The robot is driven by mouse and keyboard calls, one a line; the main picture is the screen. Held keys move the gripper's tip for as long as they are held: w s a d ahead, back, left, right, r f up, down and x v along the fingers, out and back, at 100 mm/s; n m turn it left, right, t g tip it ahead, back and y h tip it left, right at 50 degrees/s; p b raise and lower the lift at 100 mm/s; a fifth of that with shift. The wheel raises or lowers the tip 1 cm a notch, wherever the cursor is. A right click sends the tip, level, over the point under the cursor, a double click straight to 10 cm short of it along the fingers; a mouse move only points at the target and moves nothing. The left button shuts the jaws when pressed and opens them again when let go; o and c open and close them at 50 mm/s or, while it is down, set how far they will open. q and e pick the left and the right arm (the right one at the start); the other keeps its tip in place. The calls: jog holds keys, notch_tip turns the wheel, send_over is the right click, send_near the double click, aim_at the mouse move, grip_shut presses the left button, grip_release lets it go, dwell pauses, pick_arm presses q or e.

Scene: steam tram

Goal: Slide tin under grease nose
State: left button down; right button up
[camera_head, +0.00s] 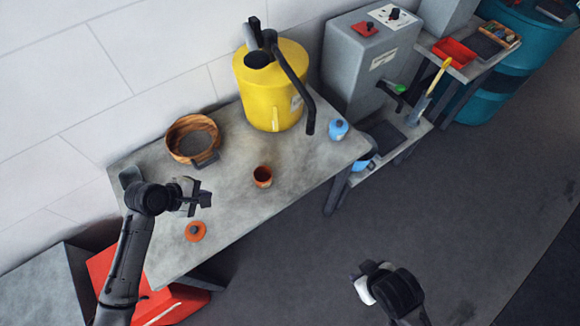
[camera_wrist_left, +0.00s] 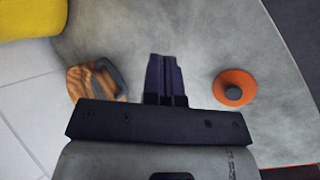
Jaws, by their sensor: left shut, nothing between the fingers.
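A small open orange-brown tin (camera_head: 262,177) stands upright on the grey bench, right of my left gripper and apart from it. A yellow drum (camera_head: 270,95) stands behind it with a pump on top. Its black curved spout (camera_head: 303,95) hangs down on the right side, its end to the upper right of the tin. My left gripper (camera_head: 205,200) is above the bench's left part, shut and empty; its closed fingers show in the left wrist view (camera_wrist_left: 166,76). My right gripper (camera_head: 368,283) is low over the floor; its fingers are not clear.
An orange lid (camera_head: 195,231) with a dark knob lies near the bench's front edge. A wooden bowl (camera_head: 186,140) stands at the back left, and a blue bottle (camera_head: 338,129) at the right end. A grey cabinet (camera_head: 362,60) stands beyond. Bench around the tin is clear.

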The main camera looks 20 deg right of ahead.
aim_at(256, 182)
pick_arm(q)
jog(key=d+f+n+b, duration=0.1)
jog(key=d+f+n, duration=0.1)
jog(key=d+n, duration=0.1)
jog(key=w+d+f+n+h+b, duration=0.1)
jog(key=d+f+n, duration=0.1)
jog(key=d+n, duration=0.1)
jog(key=w+d+f+n+b, duration=0.1)
jog(key=d+f+n, duration=0.1)
jog(key=n, duration=0.3)
jog(key=shift+w+d+f, duration=0.15)
jog(key=shift+d+f, duration=0.1)
jog(key=shift+d, duration=0.2)
jog(key=d, duration=0.2)
jog(key=shift+w+d+r+b, duration=0.15)
jog(key=shift+w+d+b, duration=0.15)
jog(key=shift+w+d, duration=0.2)
jog(key=shift+d, duration=0.3)
